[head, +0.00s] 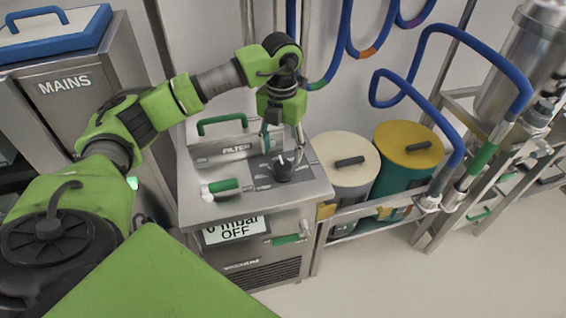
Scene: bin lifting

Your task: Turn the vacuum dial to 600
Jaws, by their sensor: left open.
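The vacuum dial (283,170) is a dark knob on the top plate of the steel vacuum unit (310,188). Markings around it are too small to read. My left gripper (284,152) is open and points down just above the dial, its fingers at either side of it. I cannot tell whether they touch the dial. The display (236,230) on the unit's front reads 0 mbar and OFF, its top edge partly cut off from view. My right gripper is not in view.
A filter box with a green handle (221,124) stands behind the dial, and a green-handled valve (222,186) lies left of it. Cream (342,150) and yellow-lidded (409,143) bins stand to the right. Blue hoses (440,115) hang beyond. Floor at the lower right is clear.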

